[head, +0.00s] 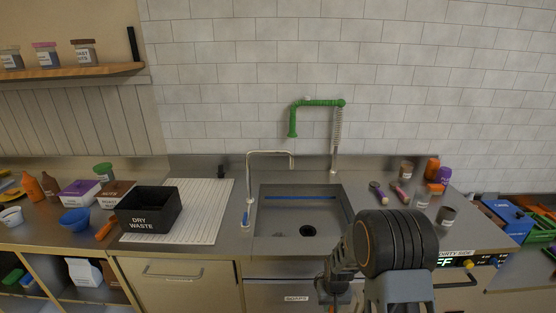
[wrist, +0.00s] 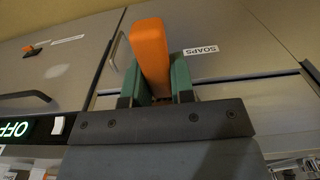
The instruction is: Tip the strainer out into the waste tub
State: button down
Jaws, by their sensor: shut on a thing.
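A black open-topped tub labelled DRY WASTE (head: 149,222) stands left of the sink, on a white ribbed mat. My gripper (wrist: 158,78) is shut on an orange block-like piece (wrist: 150,45), which sticks up between its green fingers. I cannot tell whether this piece is part of the strainer. In the head view my arm hides the gripper, low in front of the counter. A dark round drain (head: 307,231) shows in the sink floor; I cannot tell whether a strainer sits in it.
The steel sink (head: 270,222) has a tap (head: 249,180) at its left and a green-piped sprayer (head: 318,102) behind. A white ribbed mat (head: 212,210) has free room right of the tub. A blue bowl (head: 75,220) is left of it. Jars and brushes crowd the right counter.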

notch_tip(320, 180, down, 9)
jog(key=b, duration=0.7)
jog(key=shift+b, duration=0.3)
